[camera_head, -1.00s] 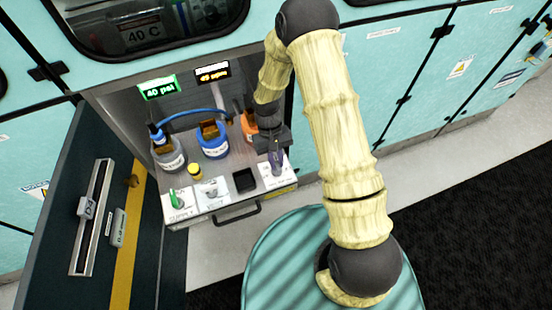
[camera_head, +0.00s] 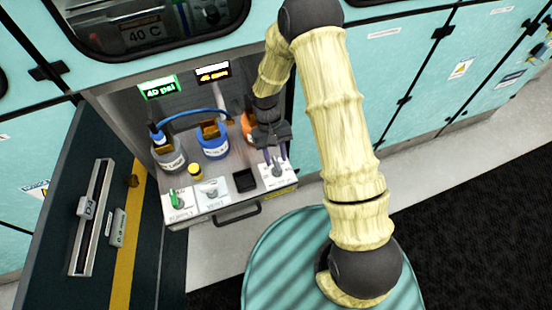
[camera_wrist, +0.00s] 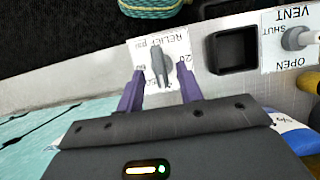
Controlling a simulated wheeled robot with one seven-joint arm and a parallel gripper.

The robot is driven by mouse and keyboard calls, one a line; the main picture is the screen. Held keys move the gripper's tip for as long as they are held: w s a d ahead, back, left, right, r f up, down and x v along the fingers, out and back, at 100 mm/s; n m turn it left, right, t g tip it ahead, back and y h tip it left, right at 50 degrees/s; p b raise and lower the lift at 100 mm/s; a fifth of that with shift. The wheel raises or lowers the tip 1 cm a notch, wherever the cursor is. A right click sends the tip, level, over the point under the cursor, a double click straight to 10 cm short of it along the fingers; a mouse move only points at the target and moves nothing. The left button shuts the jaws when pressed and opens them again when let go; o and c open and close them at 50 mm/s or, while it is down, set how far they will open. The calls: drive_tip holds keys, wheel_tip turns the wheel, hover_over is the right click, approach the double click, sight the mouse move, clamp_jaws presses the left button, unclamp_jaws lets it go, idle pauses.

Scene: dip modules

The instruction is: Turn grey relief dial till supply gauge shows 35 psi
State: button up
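The grey relief dial (camera_wrist: 159,62) sits on a white plate lettered RELIEF psi (camera_wrist: 176,44) in the wrist view. Its bar-shaped knob stands nearly upright in that picture. My gripper (camera_wrist: 161,72) is open, with one purple finger on each side of the dial and visible gaps between them. In the head view my gripper (camera_head: 274,158) is over the relief plate (camera_head: 281,180) at the right of the bench, largely covering the dial. The green supply gauge (camera_head: 159,86) reads 40 psi.
Left of the relief plate are a black square recess (camera_head: 244,181), the vent valve (camera_head: 210,190) and the green supply valve (camera_head: 177,199). A drawer handle (camera_head: 237,214) is below.

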drive_tip(key=v, duration=1)
drive_tip(key=shift+w, duration=0.1)
drive_tip(key=s+d+r+m+t+p, duration=0.1)
drive_tip(key=s+d+r+t+p, duration=0.1)
drive_tip(key=s+d+r, duration=0.3)
drive_tip(key=s+d+r+m+t+y+p, duration=0.1)
drive_tip(key=s+d+r, duration=0.5)
drive_tip(key=r, duration=0.6)
drive_tip(key=d+m+t+p, duration=0.1)
drive_tip(key=d+t+p, duration=0.1)
drive_tip(key=t, duration=0.1)
drive_tip(key=shift+r+t, duration=0.35)
drive_tip(key=shift+t, duration=0.05)
